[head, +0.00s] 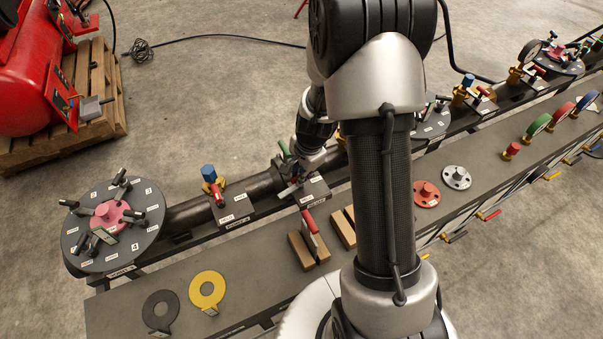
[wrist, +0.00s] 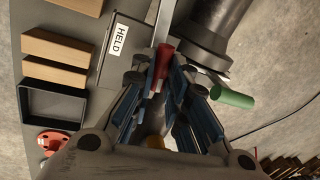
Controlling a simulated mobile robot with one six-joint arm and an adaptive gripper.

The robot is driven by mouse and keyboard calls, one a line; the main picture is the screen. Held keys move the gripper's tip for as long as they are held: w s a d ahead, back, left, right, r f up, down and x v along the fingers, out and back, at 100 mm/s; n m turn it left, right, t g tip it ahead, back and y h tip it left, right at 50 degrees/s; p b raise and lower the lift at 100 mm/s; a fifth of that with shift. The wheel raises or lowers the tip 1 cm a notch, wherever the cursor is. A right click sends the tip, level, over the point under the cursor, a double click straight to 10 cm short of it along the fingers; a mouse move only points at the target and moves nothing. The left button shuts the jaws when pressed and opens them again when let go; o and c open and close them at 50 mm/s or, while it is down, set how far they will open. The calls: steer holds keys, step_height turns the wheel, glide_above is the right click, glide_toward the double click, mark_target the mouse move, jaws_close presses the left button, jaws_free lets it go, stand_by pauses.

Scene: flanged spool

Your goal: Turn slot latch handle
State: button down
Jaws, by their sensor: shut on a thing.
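My gripper (wrist: 160,85) has its blue-padded fingers closed around a red handle (wrist: 160,62) on a flat metal bar. The handle lies lengthwise between the fingers, and its near end is partly hidden by them. The bar runs up beside a dark block (wrist: 122,49) labelled HELD. A green handle (wrist: 232,97) sits just right of the fingers, apart from them, by the dark pipe (wrist: 212,30). In the head view my gripper (head: 293,172) is small and low over the pipe assembly, where my arm partly hides it.
Wooden blocks (wrist: 55,76) and a dark open tray (wrist: 52,104) lie left in the wrist view. In the head view, a round dark flange (head: 80,240) with several handles stands left, and another red-handled valve (head: 217,194) is nearby. Two ring plates (head: 207,278) lie on the bench.

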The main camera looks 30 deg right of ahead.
steer(key=c, duration=1.6)
jaws_free()
steer(key=shift+o, duration=0.2)
step_height(320, 180, up, 12)
steer(key=s, duration=0.2)
steer(key=shift+s+d, duration=0.15)
steer(key=shift+d, duration=0.1)
steer(key=shift+f, duration=0.1)
